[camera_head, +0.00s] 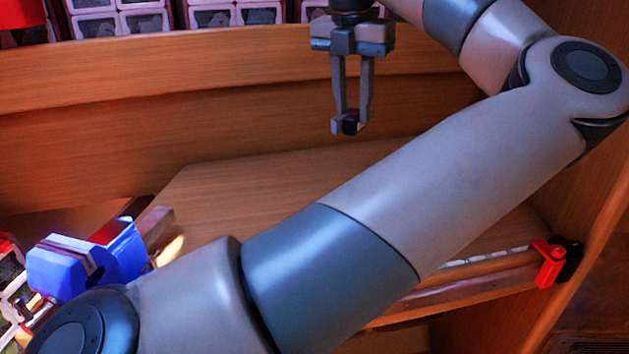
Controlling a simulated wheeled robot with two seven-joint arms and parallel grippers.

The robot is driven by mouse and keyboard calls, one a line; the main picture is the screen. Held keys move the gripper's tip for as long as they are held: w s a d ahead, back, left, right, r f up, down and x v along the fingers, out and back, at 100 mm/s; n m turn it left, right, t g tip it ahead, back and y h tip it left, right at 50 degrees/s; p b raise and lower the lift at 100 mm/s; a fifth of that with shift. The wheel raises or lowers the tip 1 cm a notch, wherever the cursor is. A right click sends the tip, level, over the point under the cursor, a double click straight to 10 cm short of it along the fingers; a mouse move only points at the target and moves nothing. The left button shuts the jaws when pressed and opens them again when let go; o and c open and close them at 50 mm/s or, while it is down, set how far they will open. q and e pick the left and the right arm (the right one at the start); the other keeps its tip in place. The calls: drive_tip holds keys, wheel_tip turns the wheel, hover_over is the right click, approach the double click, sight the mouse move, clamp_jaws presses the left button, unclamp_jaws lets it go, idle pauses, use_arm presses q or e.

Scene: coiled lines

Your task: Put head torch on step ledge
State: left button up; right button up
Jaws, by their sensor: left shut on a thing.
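My left gripper (348,122) hangs pointing down at the upper middle of the view. Its two long fingers are shut on a small dark thing (351,123) with a pale side, at the fingertips. It is too small to tell for sure, but it may be the head torch. Wooden step-like ledges (205,67) run along the back, behind the gripper. A flat wooden board (250,185) lies lower, below the gripper, with a clear gap between. Which level is the step ledge, I cannot tell for sure. My right gripper is out of view.
Rows of pale-framed boxes (145,20) stand on the upper level. A blue object with a dark band (65,268) lies at lower left. A red and black piece (549,262) sits at the board's right edge. My left arm crosses the foreground and hides much of the board.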

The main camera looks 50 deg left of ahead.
use_arm(q)
drive_tip(key=s+d+f+n+y+b, duration=0.1)
drive_tip(key=s+f+n+b, duration=0.3)
drive_tip(key=s+f+n, duration=0.4)
drive_tip(key=s+d, duration=0.1)
drive_tip(key=s, duration=0.1)
drive_tip(key=shift+s+d+f+g, duration=0.2)
drive_tip(key=shift+s+d+g, duration=0.1)
drive_tip(key=shift+g, duration=0.1)
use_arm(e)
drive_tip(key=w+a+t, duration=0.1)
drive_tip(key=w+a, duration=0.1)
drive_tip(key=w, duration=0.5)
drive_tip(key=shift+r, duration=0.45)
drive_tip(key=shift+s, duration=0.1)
use_arm(q)
drive_tip(key=shift+s+f, duration=0.1)
